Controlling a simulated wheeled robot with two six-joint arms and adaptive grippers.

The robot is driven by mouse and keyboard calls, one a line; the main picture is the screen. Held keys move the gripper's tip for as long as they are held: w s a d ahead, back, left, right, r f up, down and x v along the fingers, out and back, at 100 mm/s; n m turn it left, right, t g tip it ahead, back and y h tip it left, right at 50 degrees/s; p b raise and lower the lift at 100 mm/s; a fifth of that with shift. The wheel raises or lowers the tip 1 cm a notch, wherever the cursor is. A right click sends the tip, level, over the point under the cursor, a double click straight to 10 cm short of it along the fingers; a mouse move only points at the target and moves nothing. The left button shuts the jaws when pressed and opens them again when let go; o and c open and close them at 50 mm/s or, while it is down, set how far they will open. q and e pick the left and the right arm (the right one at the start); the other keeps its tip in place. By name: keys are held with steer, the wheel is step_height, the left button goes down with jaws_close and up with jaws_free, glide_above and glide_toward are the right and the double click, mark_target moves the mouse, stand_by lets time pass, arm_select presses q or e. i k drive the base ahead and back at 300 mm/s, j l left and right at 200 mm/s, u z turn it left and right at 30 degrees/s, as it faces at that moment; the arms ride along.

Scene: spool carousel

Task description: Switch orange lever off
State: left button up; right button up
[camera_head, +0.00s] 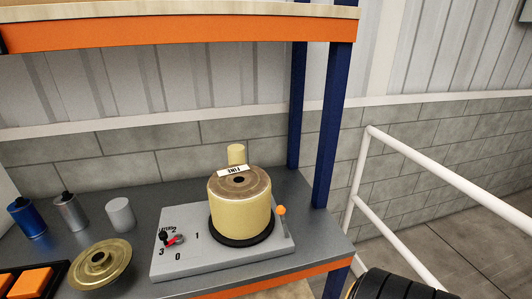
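The orange lever (281,210) has a round orange knob on a thin stem. It stands at the right side of a flat grey base (192,262) on the shelf, beside the large yellow spool (240,213). The stem is thin, and I cannot tell whether its position means on or off. At the base's left is a red pointer knob (175,239) with the marks 0, 1 and 3 around it.
Orange blocks lie front left. A blue post (333,130) rises behind the lever, with a white railing (430,170) to the right.

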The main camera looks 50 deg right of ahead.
mark_target(280, 211)
steer(key=z, duration=1.6)
steer(key=l, duration=0.1)
